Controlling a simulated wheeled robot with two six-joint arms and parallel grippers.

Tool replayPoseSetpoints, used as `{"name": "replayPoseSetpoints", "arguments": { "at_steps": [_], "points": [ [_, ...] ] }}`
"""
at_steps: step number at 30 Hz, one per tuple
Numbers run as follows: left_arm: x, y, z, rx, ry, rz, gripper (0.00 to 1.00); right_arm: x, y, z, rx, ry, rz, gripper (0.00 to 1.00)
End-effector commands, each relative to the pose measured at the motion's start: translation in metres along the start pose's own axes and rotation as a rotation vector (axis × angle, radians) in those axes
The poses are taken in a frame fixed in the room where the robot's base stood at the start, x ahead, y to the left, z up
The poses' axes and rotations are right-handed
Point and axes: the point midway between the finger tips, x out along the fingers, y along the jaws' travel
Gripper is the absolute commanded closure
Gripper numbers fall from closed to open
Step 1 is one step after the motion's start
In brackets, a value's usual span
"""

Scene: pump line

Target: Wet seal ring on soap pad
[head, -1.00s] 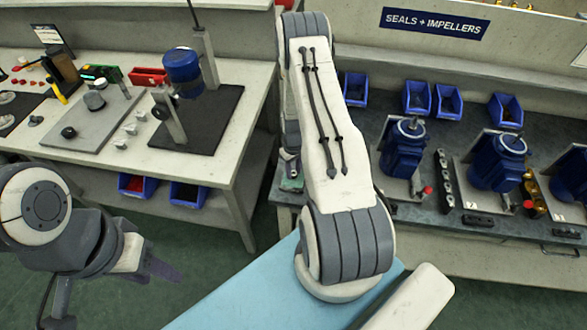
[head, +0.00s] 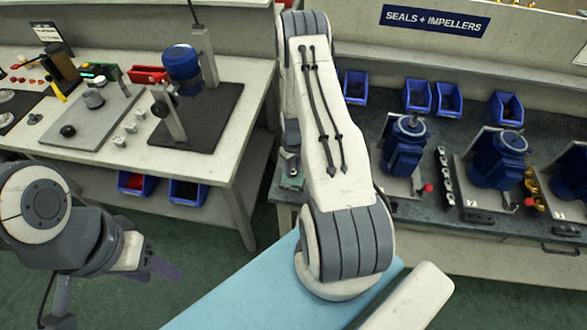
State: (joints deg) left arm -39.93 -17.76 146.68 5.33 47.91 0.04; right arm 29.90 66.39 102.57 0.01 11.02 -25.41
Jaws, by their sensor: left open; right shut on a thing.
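My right gripper (head: 290,164) points down at the left end of the dark bench, partly hidden behind my own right arm. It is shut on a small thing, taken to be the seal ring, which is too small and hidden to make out. A small green patch (head: 291,183), perhaps the soap pad, lies just below the gripper on the bench edge. I cannot tell whether they touch. My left gripper (head: 162,266) is open and empty above the floor at lower left, away from both benches.
The dark bench (head: 470,215) holds blue pumps (head: 403,148) on plates, with blue bins (head: 417,96) behind. The pale bench (head: 225,170) at left carries a grey plate (head: 95,120) and a blue motor on a stand (head: 182,66). Open floor lies between the benches.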

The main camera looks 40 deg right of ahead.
Motion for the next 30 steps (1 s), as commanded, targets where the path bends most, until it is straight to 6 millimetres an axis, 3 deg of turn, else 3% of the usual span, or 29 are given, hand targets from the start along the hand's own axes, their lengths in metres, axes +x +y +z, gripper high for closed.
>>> {"name": "replayPoseSetpoints", "arguments": {
  "at_steps": [30],
  "points": [
    [0.0067,-0.0005,0.0004,0.0,0.0,0.0,0.5,0.0078,0.0,0.0,0.0,0.0,0.0,1.0]
  ]
}}
